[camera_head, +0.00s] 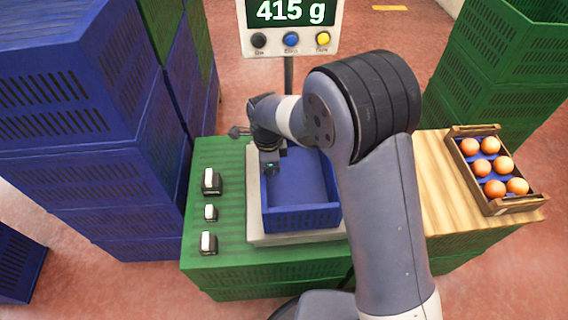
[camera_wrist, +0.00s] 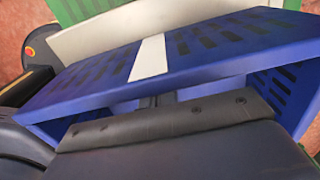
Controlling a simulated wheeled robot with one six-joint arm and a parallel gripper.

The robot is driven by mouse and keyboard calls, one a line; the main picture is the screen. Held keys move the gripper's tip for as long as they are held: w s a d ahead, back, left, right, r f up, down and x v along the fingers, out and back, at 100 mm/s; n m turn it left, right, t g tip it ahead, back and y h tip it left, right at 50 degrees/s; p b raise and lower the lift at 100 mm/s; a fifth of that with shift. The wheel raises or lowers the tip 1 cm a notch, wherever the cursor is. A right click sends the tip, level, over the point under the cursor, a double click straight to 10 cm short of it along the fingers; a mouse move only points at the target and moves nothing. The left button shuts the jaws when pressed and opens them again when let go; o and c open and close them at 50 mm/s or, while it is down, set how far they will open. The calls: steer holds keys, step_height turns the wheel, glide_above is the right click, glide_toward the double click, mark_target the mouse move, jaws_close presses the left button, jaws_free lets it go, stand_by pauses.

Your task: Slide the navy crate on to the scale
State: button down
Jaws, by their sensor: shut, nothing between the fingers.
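The navy crate (camera_head: 300,218) rests on the pale platform of the scale (camera_head: 254,225), with platform showing along its left and front sides. The crate's visible inside is empty; my arm hides part of its right side. The scale display (camera_head: 290,12) reads 415 g. My gripper (camera_head: 271,168) is shut and empty at the crate's back left corner; I cannot tell whether it touches the wall. In the wrist view, the slotted crate wall (camera_wrist: 215,45) with a white label lies close beyond my dark gripper.
Several white-topped weights (camera_head: 210,182) stand on the green surface left of the scale. A wooden box of oranges (camera_head: 484,211) sits on the wooden top at right. Stacked blue crates (camera_head: 75,110) rise at left, green crates (camera_head: 510,80) at back right.

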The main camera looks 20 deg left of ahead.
steer(key=shift+d, duration=0.1)
steer(key=shift+w+d, duration=0.2)
steer(key=shift+d, duration=0.05)
steer(key=d, duration=0.1)
steer(key=w+d+r, duration=0.1)
steer(key=d, duration=0.1)
steer(key=shift+w+r, duration=0.1)
steer(key=shift+w, duration=0.05)
step_height(320, 180, up, 9)
steer(key=p, duration=0.1)
